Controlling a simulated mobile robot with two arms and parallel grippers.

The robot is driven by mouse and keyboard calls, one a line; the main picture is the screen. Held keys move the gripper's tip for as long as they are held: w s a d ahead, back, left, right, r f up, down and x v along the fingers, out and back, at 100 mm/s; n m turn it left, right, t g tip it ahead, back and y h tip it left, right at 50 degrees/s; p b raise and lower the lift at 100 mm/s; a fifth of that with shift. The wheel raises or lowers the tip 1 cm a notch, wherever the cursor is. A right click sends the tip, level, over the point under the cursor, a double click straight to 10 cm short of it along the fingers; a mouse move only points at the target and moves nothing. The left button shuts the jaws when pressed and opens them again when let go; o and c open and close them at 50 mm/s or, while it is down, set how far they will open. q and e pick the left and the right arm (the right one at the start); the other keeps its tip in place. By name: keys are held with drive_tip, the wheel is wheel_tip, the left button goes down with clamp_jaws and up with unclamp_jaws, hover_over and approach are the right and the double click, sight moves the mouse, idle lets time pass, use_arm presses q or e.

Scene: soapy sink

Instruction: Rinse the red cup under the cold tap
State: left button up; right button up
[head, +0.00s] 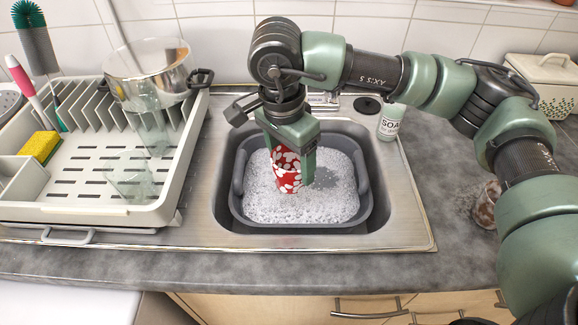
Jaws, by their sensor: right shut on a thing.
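The red cup (286,176) has white patches and is upright over the foamy water in the grey basin (237,188), inside the metal sink. My right gripper (289,160) reaches down from above and is shut on the cup. Its fingers hide part of the cup's upper part. I cannot tell whether the cup's bottom touches the suds. The tap is not clearly visible; my right arm covers the area behind the sink. My left gripper is not in view.
A white dish rack (165,205) stands left of the sink with a metal pot (148,75), clear glasses and a yellow sponge (40,147). A soap bottle (390,122) stands at the sink's back right corner. A jar (487,205) stands on the right counter.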

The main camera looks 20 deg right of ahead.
drive_tip(key=w+d+f+b, duration=0.1)
drive_tip(key=w+d, duration=0.2)
drive_tip(key=w, duration=0.4)
drive_tip(key=shift+f, duration=0.3)
drive_tip(key=shift+w, duration=0.1)
drive_tip(key=shift+d, duration=0.25)
idle(0.3)
drive_tip(key=shift+s+d+b, duration=0.25)
drive_tip(key=shift+d+b, duration=0.15)
drive_tip(key=shift+a, duration=0.15)
drive_tip(key=shift+w+a, duration=0.25)
drive_tip(key=shift+a, duration=0.2)
